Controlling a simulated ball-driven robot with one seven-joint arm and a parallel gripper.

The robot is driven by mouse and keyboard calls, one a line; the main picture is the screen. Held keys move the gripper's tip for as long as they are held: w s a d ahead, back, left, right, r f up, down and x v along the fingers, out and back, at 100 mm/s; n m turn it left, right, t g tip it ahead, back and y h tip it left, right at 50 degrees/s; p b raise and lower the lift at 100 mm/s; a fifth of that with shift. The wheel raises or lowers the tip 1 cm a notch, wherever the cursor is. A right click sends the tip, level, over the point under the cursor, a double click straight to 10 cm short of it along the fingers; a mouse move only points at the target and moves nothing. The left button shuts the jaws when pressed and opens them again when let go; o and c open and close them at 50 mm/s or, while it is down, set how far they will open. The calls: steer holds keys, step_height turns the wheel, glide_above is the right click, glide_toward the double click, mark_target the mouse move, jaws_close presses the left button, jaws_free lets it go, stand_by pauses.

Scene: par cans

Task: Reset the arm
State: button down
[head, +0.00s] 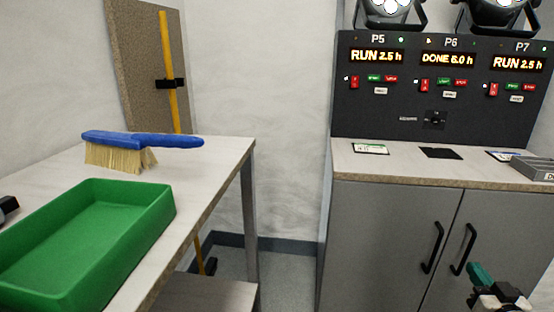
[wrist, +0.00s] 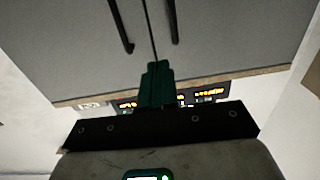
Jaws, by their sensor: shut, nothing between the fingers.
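My gripper (head: 482,276) shows at the lower right of the head view, in front of the grey cabinet doors. Its green fingers are together and hold nothing. In the wrist view the shut fingers (wrist: 156,80) point up the picture toward the cabinet doors (wrist: 215,35), which appear upside down. The gap between fingers and doors cannot be judged exactly. Most of my arm is outside the head view.
At left, a table (head: 215,165) carries a green tray (head: 150,215) and a blue-handled brush (head: 140,139). The grey cabinet (head: 380,240) has two black handles, with a control panel (head: 440,90) above its counter. Floor (head: 285,275) shows between table and cabinet.

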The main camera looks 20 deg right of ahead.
steer(key=a+f+n+g+y, duration=0.25)
steer(key=a+f+y, duration=0.35)
steer(key=a, duration=0.6)
steer(key=a+f+n+g+y, duration=0.25)
steer(key=a+f, duration=0.55)
steer(key=a, duration=0.4)
steer(key=s+a+f+n+g, duration=0.1)
steer(key=s+a+f+g, duration=0.2)
steer(key=s+a+g, duration=0.3)
steer(key=s+a+f+g, duration=0.2)
steer(key=s+a+g, duration=0.15)
steer(key=s, duration=0.55)
step_height(320, 180, up, 30)
steer(key=p, duration=2.9)
steer(key=shift+w+a+f+y+p, duration=0.15)
steer(key=shift+w+f+y+p, duration=0.1)
steer(key=shift+y+p, duration=0.1)
